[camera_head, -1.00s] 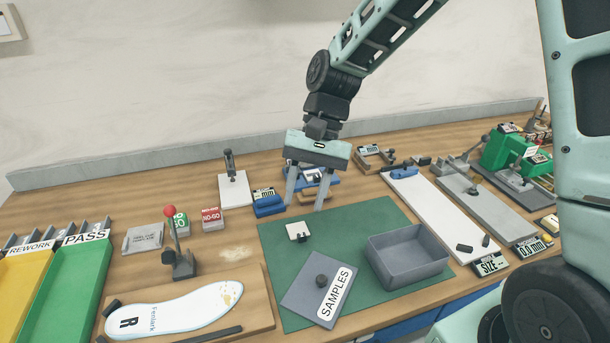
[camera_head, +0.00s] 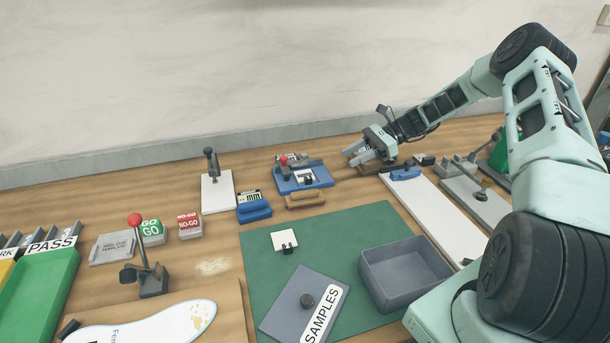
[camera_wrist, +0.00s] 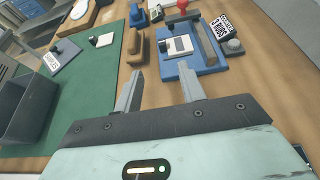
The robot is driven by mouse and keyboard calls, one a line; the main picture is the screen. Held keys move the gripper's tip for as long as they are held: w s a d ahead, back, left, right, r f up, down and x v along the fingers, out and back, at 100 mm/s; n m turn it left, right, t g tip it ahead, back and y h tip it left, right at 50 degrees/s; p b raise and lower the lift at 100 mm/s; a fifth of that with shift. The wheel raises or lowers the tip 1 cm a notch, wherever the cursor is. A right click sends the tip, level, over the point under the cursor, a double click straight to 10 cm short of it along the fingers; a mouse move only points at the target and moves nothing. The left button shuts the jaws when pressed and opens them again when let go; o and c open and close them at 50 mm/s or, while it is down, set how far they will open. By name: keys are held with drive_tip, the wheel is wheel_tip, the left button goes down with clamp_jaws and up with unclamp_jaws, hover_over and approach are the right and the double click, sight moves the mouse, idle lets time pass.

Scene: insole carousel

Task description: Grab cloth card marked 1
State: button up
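A small white card with a black clip (camera_head: 284,240) lies on the green mat; it also shows in the wrist view (camera_wrist: 103,40). Another small white piece with a dark part (camera_wrist: 180,46) sits in a blue fixture (camera_wrist: 212,62), which stands behind the mat in the head view (camera_head: 318,180). I cannot read a 1 on either. My gripper (camera_head: 351,153) is open and empty, to the right of the blue fixture. In the wrist view my gripper's fingers (camera_wrist: 161,86) are spread, with bare wood between them and the fixture just beyond.
A grey tray (camera_head: 405,270) and a SAMPLES lid (camera_head: 290,302) with a knob are on the green mat (camera_head: 345,221). A tan block (camera_head: 305,200) and a blue block (camera_head: 254,212) stand near the fixture. A red-knobbed lever (camera_head: 150,270) rises at the left. A long white board (camera_head: 430,205) lies at the right.

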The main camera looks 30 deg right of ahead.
drive_tip(key=p, duration=0.2)
approach(309, 177)
drive_tip(key=x, duration=0.3)
drive_tip(key=shift+s+a+f, duration=0.1)
drive_tip(key=shift+s+a, duration=0.1)
drive_tip(key=shift+a, duration=0.05)
drive_tip(key=p+x, duration=0.2)
drive_tip(key=x, duration=0.2)
drive_tip(key=shift+w+a, duration=0.1)
drive_tip(key=shift+w, duration=0.1)
drive_tip(key=shift+w+a+f, duration=0.15)
drive_tip(key=shift+a+f, duration=0.05)
drive_tip(key=shift+a, duration=0.2)
clamp_jaws()
